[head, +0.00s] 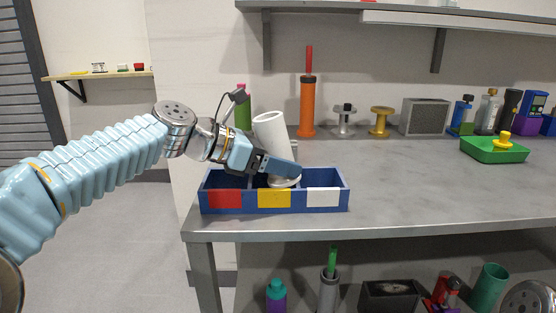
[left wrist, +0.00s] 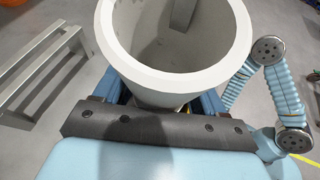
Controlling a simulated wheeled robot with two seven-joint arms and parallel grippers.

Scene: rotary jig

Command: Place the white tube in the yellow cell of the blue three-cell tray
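The white tube (head: 270,132) leans to the left in the head view, its lower end at the middle cell of the blue three-cell tray (head: 334,209). That cell bears the yellow plate (head: 274,198). My left gripper (head: 281,167) is over the tray, a finger across the tube's front. In the left wrist view the open mouth of the tube (left wrist: 170,82) is large, with a blue finger on each side, so the gripper looks shut on it. The finger partly hides the tube's lower part; whether it touches the cell floor is unclear. My right gripper is not in view.
The tray stands near the table's front edge, with red (head: 224,198) and white (head: 322,197) plates on its other cells. A green bottle (head: 243,110) and orange cylinder (head: 308,108) stand behind. A green tray (head: 494,150) is at right. The table right of the blue tray is clear.

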